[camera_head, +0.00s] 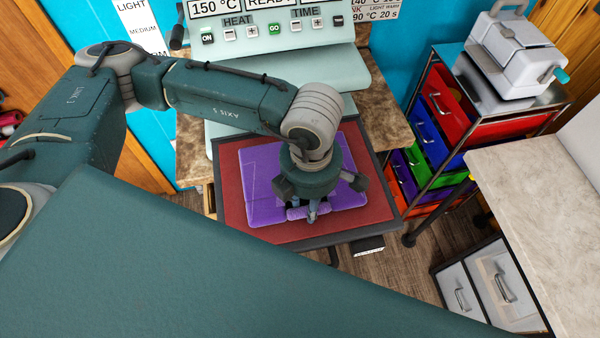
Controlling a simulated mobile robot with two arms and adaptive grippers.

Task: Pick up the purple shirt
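The purple shirt (262,188) lies folded and flat on the red pad of a dark-framed tray (238,229), in front of the heat press. My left gripper (312,215) reaches over the shirt from above, pointing down at its near edge. Its fingers are around a small raised purple fold there, which looks pinched between them. The gripper body covers the middle of the shirt. My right gripper is not in view.
The heat press (275,42) with its buttons stands behind the tray. A drawer cart (445,110) with a white machine (508,52) on top is to the right. A pale countertop (535,165) and white drawers (497,282) are at the far right.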

